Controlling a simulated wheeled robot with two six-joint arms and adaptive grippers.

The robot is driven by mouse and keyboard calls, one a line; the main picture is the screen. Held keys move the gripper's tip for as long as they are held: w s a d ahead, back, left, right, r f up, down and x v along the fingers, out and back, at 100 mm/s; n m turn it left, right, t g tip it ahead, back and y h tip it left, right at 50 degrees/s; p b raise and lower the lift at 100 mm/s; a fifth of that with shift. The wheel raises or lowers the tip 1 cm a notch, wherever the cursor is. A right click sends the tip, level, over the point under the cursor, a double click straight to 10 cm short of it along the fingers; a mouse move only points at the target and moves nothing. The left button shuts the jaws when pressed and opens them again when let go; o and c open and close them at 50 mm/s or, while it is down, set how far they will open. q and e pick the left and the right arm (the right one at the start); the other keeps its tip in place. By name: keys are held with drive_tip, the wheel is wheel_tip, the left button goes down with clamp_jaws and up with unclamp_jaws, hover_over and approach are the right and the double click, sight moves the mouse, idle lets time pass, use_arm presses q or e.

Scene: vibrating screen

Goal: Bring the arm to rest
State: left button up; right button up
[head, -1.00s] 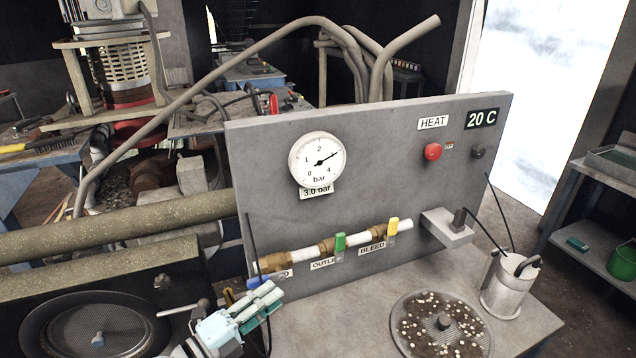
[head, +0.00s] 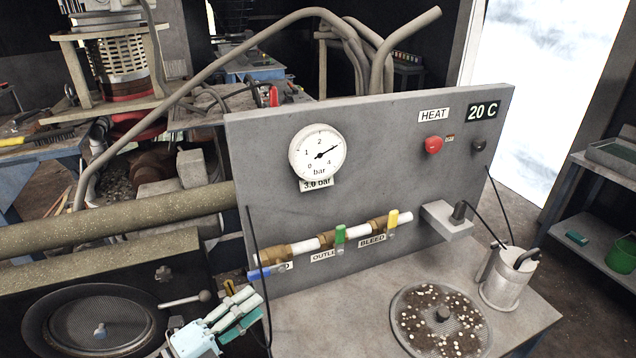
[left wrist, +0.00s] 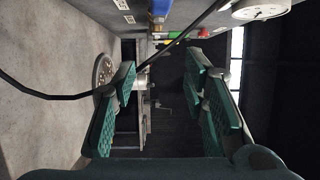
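My left gripper (head: 236,312) is at the lower left of the panel in the head view, with pale and green fingers. In the left wrist view its green-padded fingers (left wrist: 160,82) stand wide apart with nothing held between them. It is just below and left of the blue valve handle (head: 264,273) and appears apart from it. The blue handle lies nearly level along the pipe. The green handle (head: 340,234) and yellow handle (head: 393,218) point up. My right gripper is not in view.
The grey panel (head: 400,150) carries a gauge (head: 318,152) reading about 3 bar and a red button (head: 434,145). A round sieve (head: 440,350) with pebbles and a metal can (head: 507,285) stand on the bench. A black cable passes close to my left gripper.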

use_arm(q)
drive_tip(key=shift+s+a, duration=0.4)
